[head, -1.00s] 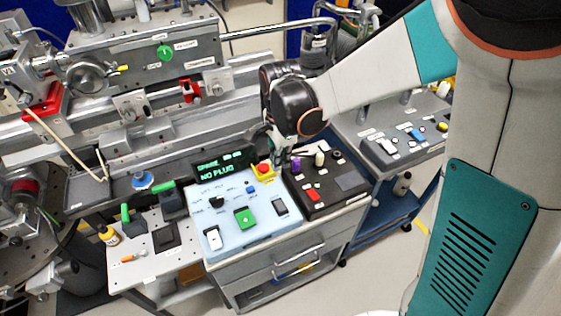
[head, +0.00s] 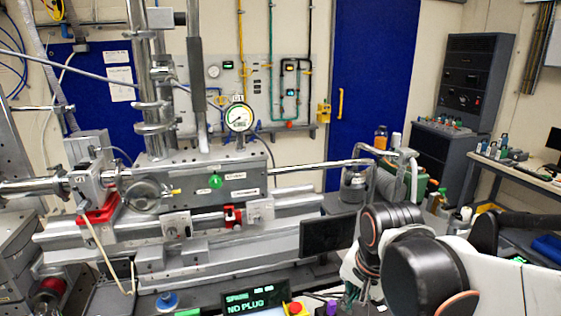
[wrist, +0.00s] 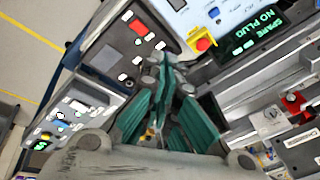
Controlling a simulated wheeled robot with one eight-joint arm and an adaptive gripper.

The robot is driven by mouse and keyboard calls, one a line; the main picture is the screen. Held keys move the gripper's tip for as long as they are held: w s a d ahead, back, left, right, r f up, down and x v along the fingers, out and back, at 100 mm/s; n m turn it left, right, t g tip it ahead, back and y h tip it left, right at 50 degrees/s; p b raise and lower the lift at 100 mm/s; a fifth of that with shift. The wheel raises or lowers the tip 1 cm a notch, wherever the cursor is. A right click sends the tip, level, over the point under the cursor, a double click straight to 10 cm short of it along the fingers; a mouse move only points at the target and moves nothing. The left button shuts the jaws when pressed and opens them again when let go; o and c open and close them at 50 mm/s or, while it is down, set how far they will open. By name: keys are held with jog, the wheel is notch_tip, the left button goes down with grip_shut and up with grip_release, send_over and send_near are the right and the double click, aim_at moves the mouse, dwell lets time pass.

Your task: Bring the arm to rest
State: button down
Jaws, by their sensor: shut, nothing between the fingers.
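My gripper (wrist: 163,62) shows in the wrist view with its green-sided fingers together and nothing between them. Its tips hang over the edge of the dark control box, near the light blue panel (wrist: 195,12). In the head view my arm bends at the lower right. The wrist points down there, and the gripper (head: 362,290) is partly cut off by the lower edge. I cannot tell the exact height of the fingertips above the panels.
The display reading NO PLUG (head: 255,297) and the red emergency button (head: 296,308) are close by. A black monitor (head: 327,235) stands beside my wrist. The steel beamline bench (head: 190,190) with a dial gauge (head: 239,118) fills the left. A long worktable (head: 520,170) is at right.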

jog(key=s+d+r+n+t, duration=0.3)
jog(key=s+d+n, duration=0.2)
jog(key=s+n, duration=0.2)
jog(key=shift+s+n+t, duration=0.3)
jog(key=shift+s+t, duration=0.1)
jog(key=shift+s, duration=0.55)
